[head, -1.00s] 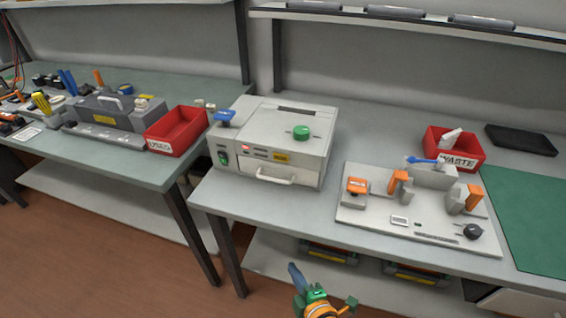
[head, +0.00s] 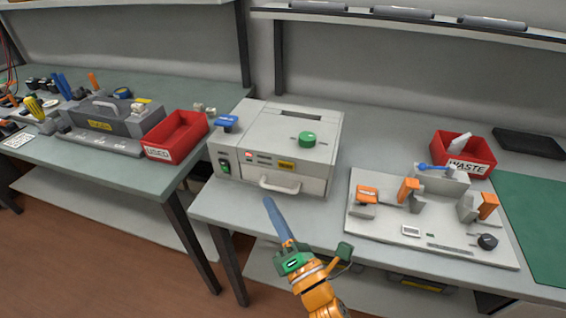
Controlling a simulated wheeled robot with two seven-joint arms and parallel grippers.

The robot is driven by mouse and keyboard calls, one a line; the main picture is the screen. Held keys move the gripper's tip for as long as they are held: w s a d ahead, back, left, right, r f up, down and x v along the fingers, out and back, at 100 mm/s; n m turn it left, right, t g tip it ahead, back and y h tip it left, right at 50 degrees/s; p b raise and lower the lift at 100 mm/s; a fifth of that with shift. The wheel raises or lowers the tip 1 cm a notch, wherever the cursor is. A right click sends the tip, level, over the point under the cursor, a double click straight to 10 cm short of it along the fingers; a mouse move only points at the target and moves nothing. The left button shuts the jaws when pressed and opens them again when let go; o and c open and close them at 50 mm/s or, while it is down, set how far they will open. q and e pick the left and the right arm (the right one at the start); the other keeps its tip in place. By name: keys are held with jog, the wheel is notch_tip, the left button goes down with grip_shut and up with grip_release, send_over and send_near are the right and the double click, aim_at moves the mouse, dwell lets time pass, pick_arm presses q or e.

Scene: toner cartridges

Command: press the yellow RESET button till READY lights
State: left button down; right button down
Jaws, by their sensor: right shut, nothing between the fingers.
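A light grey machine (head: 262,137) stands on the bench. On its front panel is a small yellow patch (head: 286,165), perhaps the RESET button; its lettering is too small to read. A red light (head: 249,155) glows to its left, with a green switch (head: 225,168) further left. I cannot make out a READY light. My right gripper (head: 269,204) is shut and empty. Its blue-grey fingers point up and left, below the machine's front handle, apart from the yellow patch in the picture. My left gripper is not in view.
The machine has a front handle (head: 279,186), a green knob (head: 307,139) and a blue knob (head: 228,122). A fixture plate (head: 380,222) with orange clamps lies to the right. Red bins stand left (head: 176,136) and right (head: 482,155). A gap separates the two benches.

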jog(key=shift+s, duration=0.1)
send_near(280, 163)
jog(key=w+a+r, duration=0.1)
jog(key=w+a, duration=0.1)
jog(key=a, duration=0.2)
jog(key=shift+w+d+r+b, duration=0.1)
jog(key=shift+w+d+b, duration=0.2)
jog(key=shift+w, duration=0.2)
jog(key=shift+w+d+r+b, duration=0.1)
jog(key=shift+w+d+b, duration=0.15)
jog(key=shift+w, duration=0.25)
jog(key=shift+w, duration=0.1)
dwell(1.1)
jog(key=shift+w+d, duration=0.1)
jog(key=shift+w, duration=0.2)
jog(key=shift+w+d+b, duration=0.1)
jog(key=shift+w+b, duration=0.25)
jog(key=shift+b, duration=0.05)
dwell(0.5)
jog(key=shift+s, duration=0.1)
jog(key=shift+s+a, duration=0.25)
jog(key=shift+s, duration=0.4)
